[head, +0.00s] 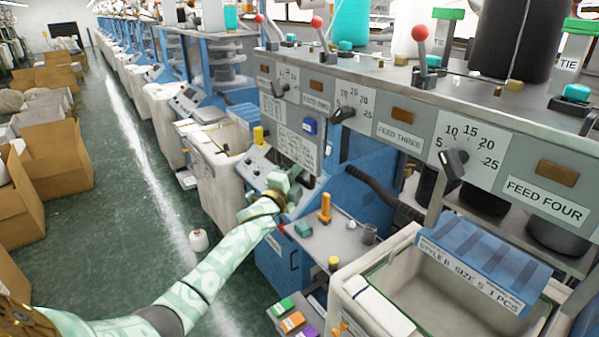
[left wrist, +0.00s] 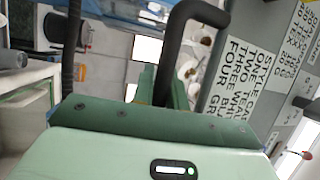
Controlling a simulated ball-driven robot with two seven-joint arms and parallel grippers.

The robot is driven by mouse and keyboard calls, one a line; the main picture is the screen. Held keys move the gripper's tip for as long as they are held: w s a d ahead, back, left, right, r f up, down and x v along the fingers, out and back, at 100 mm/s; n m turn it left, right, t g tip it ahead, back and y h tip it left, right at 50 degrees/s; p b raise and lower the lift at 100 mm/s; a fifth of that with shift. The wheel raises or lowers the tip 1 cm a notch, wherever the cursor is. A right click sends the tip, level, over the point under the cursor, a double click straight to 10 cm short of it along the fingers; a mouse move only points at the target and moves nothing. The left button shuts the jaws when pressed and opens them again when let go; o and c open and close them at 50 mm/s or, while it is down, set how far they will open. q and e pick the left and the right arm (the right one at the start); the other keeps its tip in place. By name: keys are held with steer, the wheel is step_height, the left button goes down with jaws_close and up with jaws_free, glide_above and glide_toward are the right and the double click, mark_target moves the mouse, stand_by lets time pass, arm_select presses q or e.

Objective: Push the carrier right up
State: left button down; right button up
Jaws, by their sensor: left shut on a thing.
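My left arm reaches in from the lower left of the head view. Its pale green gripper (head: 287,182) is at the front of the blue knitting machine, just below the panel with the printed list (head: 298,148). In the left wrist view the green fingers (left wrist: 165,85) are shut at a dark bent bar (left wrist: 197,12), which looks like a handle. The fingers hide where they meet it. I cannot tell which part is the carrier, or how far up it is. My right gripper is not in view.
A shelf (head: 330,243) with an orange-topped peg (head: 325,208) is just right of my gripper. Feed levers line the rail above. The green aisle floor (head: 130,200) is mostly open.

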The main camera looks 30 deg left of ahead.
arm_select(q)
steer(key=shift+r, duration=0.45)
steer(key=c, duration=1.4)
jaws_free()
steer(key=shift+f, duration=0.1)
steer(key=shift+s+f, duration=0.1)
steer(key=shift+f, duration=0.05)
steer(key=s+f+b, duration=0.1)
steer(key=s+f, duration=0.1)
steer(key=s, duration=1.4)
steer(key=shift+f+b, duration=0.3)
steer(key=shift+f, duration=0.1)
